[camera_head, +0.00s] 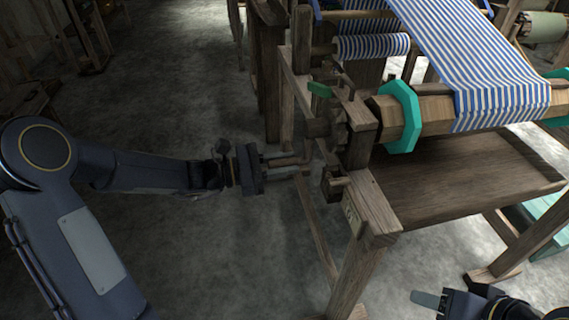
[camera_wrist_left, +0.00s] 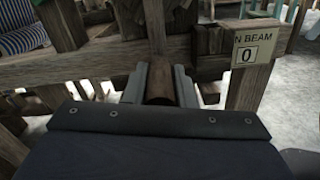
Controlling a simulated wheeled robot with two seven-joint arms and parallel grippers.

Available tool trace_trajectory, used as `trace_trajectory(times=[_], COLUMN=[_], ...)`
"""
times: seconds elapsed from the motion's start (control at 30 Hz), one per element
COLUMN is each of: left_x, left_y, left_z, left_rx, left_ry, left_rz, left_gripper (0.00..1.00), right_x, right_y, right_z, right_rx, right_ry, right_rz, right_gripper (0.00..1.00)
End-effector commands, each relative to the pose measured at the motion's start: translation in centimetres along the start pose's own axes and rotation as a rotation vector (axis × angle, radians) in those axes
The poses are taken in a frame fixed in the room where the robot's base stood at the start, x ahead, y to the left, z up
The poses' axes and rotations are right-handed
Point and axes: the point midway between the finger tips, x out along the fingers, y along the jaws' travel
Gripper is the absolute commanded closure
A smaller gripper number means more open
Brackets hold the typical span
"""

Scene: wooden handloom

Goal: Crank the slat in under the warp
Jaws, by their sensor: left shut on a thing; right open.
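My left gripper (camera_head: 298,167) is shut on the wooden crank handle (camera_head: 291,160) at the loom's near left side. In the left wrist view the round handle (camera_wrist_left: 160,86) lies between the two fingers. The octagonal wooden beam (camera_head: 434,112) carries teal end flanges (camera_head: 401,116). The blue-and-white striped warp (camera_head: 478,72) runs down over it. A darker wooden strip (camera_head: 432,88) shows along the beam's top beside the warp; I cannot tell how far it goes under the cloth. My right gripper (camera_head: 432,303) is open and empty at the bottom right, partly cut off.
A striped cloth roll (camera_head: 371,46) sits behind the beam. A green lever (camera_head: 320,89) stands above the crank side. The loom's wooden post (camera_head: 357,270) and broad board (camera_head: 460,178) are close by. A label plate (camera_wrist_left: 247,53) reads "N BEAM 0". Floor at left is clear.

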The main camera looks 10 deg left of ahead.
Motion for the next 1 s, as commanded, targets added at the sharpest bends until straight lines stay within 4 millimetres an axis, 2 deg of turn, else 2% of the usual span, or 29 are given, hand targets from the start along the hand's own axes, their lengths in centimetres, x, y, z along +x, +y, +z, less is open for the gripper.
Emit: trace_trajectory(times=[1.0], left_x=[-0.1], left_y=[4.3], left_z=[0.0], left_rx=[0.466], left_ry=[0.001], left_rz=[0.004], left_gripper=[1.0], right_x=[2.5], right_y=[1.1], right_z=[1.3], right_rx=[0.0], right_ry=[0.0], right_rz=[0.0], right_gripper=[0.48])
